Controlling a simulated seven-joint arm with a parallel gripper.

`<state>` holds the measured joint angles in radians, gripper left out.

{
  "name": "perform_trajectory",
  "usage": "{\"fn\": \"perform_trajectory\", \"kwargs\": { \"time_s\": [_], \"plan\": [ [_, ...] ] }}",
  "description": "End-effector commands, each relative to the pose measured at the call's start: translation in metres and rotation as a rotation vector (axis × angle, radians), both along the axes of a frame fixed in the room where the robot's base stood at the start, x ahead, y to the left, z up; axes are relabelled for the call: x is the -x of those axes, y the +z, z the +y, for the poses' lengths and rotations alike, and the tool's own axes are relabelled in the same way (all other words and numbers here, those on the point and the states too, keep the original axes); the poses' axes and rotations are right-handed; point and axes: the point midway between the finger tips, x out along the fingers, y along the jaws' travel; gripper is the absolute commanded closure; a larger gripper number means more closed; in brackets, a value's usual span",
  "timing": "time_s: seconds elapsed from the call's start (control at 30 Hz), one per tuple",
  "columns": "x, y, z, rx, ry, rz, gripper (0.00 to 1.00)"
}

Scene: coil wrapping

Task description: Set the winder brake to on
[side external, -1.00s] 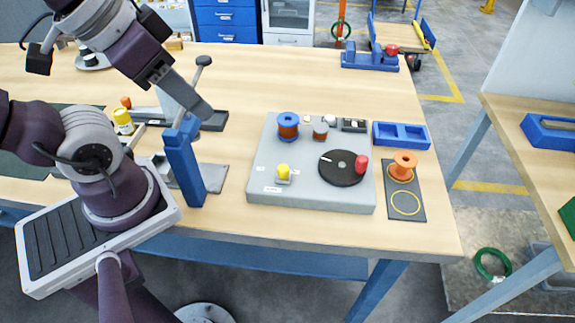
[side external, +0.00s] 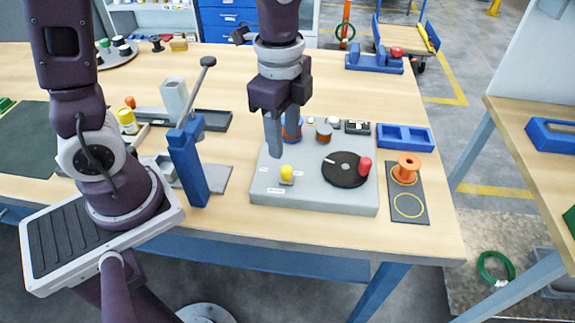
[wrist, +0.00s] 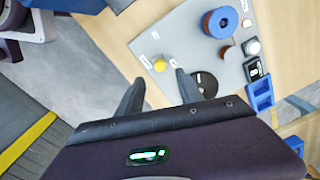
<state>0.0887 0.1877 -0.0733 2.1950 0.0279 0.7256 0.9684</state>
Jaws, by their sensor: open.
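A small yellow knob (side external: 287,173) sits on a slot at the front left of the grey winder base (side external: 320,201). Small white labels lie beside it, too small to read. I cannot tell which label it stands at. The knob also shows in the wrist view (wrist: 160,65). My gripper (side external: 283,145) is open and empty, pointing down above and slightly behind the knob, apart from it. In the wrist view its two fingers (wrist: 160,82) are spread, with the knob just beyond the gap between them.
On the base are a black disc (side external: 340,172) with a red handle (side external: 365,165), a blue-flanged copper spool (side external: 297,130) partly behind my gripper, and a smaller copper coil (side external: 324,133). A blue lever post (side external: 186,165) stands left. An orange spool (side external: 407,167) and blue tray (side external: 405,137) are right.

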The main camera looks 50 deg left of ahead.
Motion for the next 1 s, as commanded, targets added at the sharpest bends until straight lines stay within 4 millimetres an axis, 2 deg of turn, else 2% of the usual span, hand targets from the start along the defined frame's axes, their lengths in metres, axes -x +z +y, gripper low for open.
{"fn": "perform_trajectory", "kwargs": {
  "time_s": [0.13, 0.43, 0.57, 0.77, 0.8, 1.0],
  "plan": [
    [-0.005, -0.021, -0.005, -0.002, -0.089, 0.038, 0.57],
    [-0.004, -0.075, -0.004, -0.002, -0.088, 0.039, 0.57],
    [-0.004, -0.085, -0.004, -0.002, -0.087, 0.036, 0.57],
    [-0.005, -0.086, -0.004, -0.002, -0.086, 0.034, 0.57],
    [-0.005, -0.086, -0.004, -0.002, -0.086, 0.034, 0.59],
    [-0.005, -0.086, -0.004, -0.002, -0.085, 0.034, 0.98]
  ]
}}
